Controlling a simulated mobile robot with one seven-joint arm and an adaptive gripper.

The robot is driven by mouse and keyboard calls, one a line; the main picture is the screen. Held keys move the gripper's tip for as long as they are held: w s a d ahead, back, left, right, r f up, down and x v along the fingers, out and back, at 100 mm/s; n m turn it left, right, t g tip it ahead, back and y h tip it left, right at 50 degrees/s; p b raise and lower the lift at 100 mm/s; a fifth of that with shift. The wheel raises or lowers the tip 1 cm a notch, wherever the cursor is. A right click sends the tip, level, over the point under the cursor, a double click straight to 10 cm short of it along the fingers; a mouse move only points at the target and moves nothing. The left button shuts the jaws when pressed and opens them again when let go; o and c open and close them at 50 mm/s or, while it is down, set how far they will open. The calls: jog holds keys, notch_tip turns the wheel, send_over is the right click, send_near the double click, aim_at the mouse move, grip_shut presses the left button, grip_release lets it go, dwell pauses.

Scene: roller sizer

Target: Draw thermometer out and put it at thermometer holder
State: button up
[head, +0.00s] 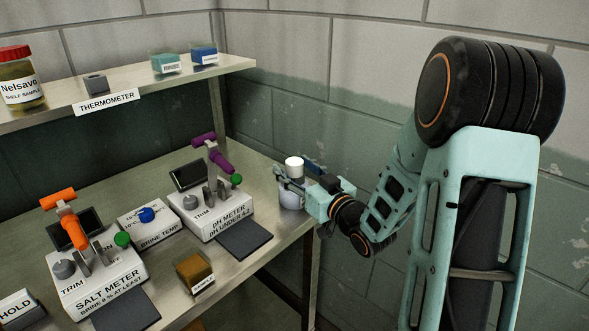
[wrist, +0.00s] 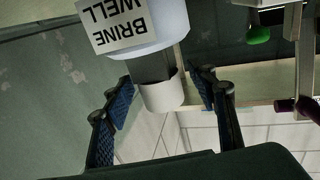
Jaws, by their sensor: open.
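The thermometer shows a white cylindrical head (head: 294,167) above the brine well (head: 291,197) at the table's right edge. In the wrist view, which looks upside down, the thermometer's white head (wrist: 163,95) and dark stem (wrist: 150,67) stick out of the white brine well (wrist: 150,35), labelled BRINE WELL. My gripper (head: 297,175) is open, with its blue-padded fingers on either side of the white head; in the wrist view, gaps show on both sides of it (wrist: 163,86). The stem's lower end is hidden in the well. The thermometer holder (head: 95,84) is a small grey block on the shelf, above a THERMOMETER label.
The shelf (head: 150,81) also bears a red-lidded jar (head: 21,78) and two small boxes, teal (head: 165,63) and blue (head: 204,53). Below stand the pH meter (head: 212,213), salt meter (head: 97,272), brine temp box (head: 148,221) and a brown sample block (head: 195,272).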

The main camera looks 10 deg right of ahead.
grip_shut()
dwell(0.4)
jog(key=shift+r, duration=0.1)
